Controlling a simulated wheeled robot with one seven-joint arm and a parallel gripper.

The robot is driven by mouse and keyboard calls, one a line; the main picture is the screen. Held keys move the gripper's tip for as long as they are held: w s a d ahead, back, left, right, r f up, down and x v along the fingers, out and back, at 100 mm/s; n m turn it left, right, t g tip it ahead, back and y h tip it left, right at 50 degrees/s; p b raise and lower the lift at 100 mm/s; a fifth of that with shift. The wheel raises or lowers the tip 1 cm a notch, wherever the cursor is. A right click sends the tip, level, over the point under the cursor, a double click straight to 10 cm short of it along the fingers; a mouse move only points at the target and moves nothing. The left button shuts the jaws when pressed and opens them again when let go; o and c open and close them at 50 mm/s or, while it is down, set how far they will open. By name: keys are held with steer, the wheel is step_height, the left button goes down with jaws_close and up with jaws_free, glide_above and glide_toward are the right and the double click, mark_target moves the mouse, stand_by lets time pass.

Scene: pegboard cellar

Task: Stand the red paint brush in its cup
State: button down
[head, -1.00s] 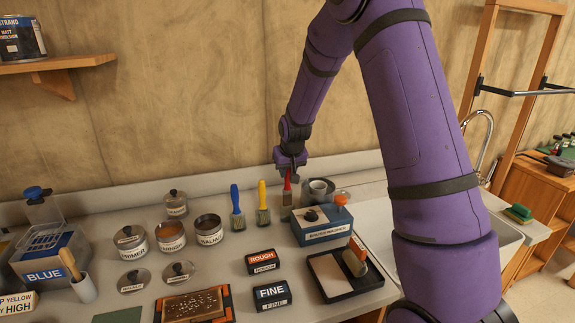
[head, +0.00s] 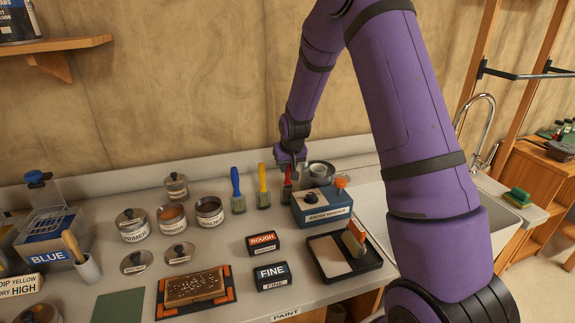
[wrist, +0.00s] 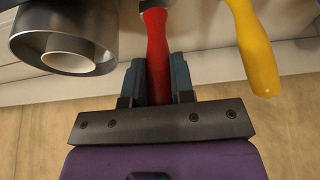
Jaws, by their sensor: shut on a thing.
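The red paint brush (head: 287,186) stands upright, bristles down, at the back of the worktop, right of the yellow brush. My gripper (head: 292,163) is above it, and in the wrist view its fingers (wrist: 155,88) are shut on the red handle (wrist: 155,45). A round metal cup (head: 318,171) with a smaller pale ring inside stands just right of the brush, behind the blue-grey box. The cup also shows in the wrist view (wrist: 30,42), apart from the handle. The bristles' lower end is partly hidden by the box.
The yellow brush (head: 263,187) and blue brush (head: 237,191) stand close on the left. The blue-grey box (head: 322,207) with an orange knob is in front. Several tins, including the walnut tin (head: 210,212), stand further left. A sink (head: 425,215) is at the right.

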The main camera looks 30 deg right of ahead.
steer(key=c, duration=0.9)
jaws_free()
steer(key=v, duration=1)
steer(key=shift+s+r, duration=0.2)
steer(key=shift+r, duration=0.15)
